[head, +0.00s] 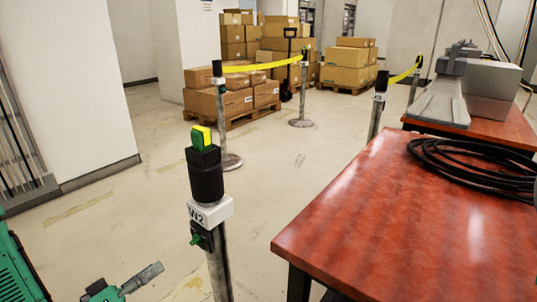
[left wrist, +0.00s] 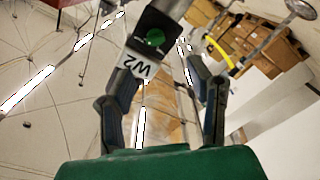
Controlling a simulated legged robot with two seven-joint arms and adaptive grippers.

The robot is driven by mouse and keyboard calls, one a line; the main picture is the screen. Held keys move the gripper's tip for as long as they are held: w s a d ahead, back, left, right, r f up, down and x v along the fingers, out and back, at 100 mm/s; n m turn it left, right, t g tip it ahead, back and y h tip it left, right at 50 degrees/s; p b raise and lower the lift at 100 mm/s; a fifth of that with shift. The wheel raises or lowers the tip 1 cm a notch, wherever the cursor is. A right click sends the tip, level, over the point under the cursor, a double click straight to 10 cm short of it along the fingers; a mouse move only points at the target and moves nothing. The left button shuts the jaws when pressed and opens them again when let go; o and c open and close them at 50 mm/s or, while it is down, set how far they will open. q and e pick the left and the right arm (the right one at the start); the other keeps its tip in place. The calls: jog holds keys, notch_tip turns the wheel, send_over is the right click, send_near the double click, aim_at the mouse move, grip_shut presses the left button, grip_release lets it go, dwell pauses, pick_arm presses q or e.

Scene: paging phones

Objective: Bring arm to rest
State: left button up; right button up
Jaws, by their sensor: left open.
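My left gripper (head: 138,281) shows in part at the bottom left of the head view, low and left of the W2 post. In the left wrist view my left gripper (left wrist: 162,78) has its two dark fingers spread, with nothing held between them. The W2 post (head: 207,180) stands upright with a black top, a white W2 label, a green button and a yellow-green piece on top. In the left wrist view the post's label and green button (left wrist: 155,38) appear beyond the fingertips; I cannot tell the exact gap. My right gripper is not in view.
A red-brown table (head: 400,215) fills the right, with a coiled black cable (head: 480,165) on it. Posts with yellow tape (head: 262,65) stand behind, before stacked boxes (head: 235,97). A white pillar (head: 75,80) is at left. The floor between is open.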

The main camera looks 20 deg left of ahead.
pick_arm(q)
jog(key=s+d+f+m+g+y+p, duration=0.2)
jog(key=s+d+f+m+g+p, duration=0.15)
jog(key=d+f+g, duration=0.45)
jog(key=s+f+m+g+y+p, duration=0.1)
jog(key=s+g+y, duration=0.3)
jog(key=s+g, duration=0.4)
jog(key=s+f+p, duration=0.1)
jog(key=s, duration=0.6)
jog(key=shift+s+d+y+p, duration=0.15)
jog(key=shift+s+y+p, duration=0.2)
jog(key=shift+y, duration=0.05)
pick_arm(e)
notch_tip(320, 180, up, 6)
pick_arm(q)
jog(key=shift+w+m, duration=0.15)
jog(key=shift+m, duration=0.1)
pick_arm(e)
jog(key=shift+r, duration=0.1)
pick_arm(q)
jog(key=shift+c, duration=0.5)
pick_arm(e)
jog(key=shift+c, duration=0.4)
